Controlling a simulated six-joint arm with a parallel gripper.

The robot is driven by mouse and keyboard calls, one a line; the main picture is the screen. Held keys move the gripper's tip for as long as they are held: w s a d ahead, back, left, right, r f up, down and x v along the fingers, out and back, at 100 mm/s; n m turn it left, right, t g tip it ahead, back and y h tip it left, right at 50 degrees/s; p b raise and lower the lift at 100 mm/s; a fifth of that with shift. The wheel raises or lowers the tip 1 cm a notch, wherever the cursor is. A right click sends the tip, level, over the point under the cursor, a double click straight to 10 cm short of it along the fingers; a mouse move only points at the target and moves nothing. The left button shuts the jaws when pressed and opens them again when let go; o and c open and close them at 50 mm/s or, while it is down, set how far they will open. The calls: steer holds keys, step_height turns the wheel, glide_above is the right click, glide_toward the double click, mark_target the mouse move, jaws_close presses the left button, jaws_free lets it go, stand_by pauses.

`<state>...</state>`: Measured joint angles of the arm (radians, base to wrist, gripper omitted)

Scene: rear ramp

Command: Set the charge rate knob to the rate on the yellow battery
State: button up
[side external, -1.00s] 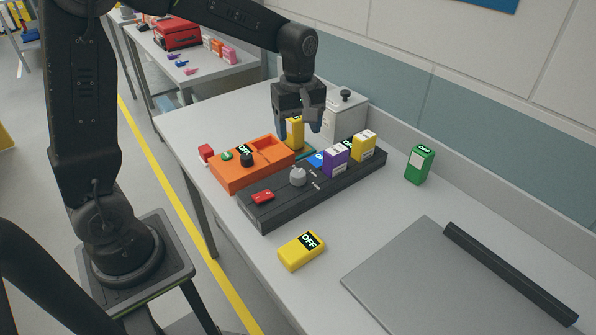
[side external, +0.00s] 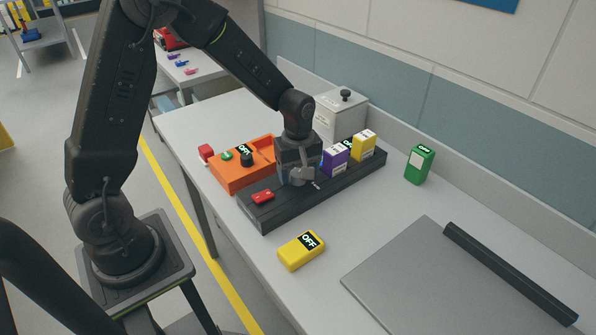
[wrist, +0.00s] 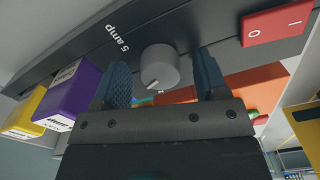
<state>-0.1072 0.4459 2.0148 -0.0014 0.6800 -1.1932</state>
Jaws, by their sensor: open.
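The charge rate knob (wrist: 160,68) is a grey round knob on the dark charger (side external: 345,187). My gripper (wrist: 163,82) is open, with one finger on each side of the knob; contact is not clear. In the side view my gripper (side external: 298,180) is low over the charger and hides the knob. A "5 amp" mark (wrist: 118,38) shows beside the knob; other rate marks are not readable. A yellow battery (side external: 363,146) stands in the charger beside a purple battery (side external: 335,160). They also show in the wrist view, yellow (wrist: 25,112) and purple (wrist: 72,95); their printed rates are not readable.
A red switch (side external: 262,197) sits at the charger's near end. An orange unit (side external: 233,178) with a black knob adjoins it. A grey box (side external: 340,117) stands behind.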

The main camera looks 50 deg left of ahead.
steer(key=c, duration=0.9)
steer(key=shift+m, duration=0.3)
steer(key=m, duration=1.2)
steer(key=shift+m, duration=2.1)
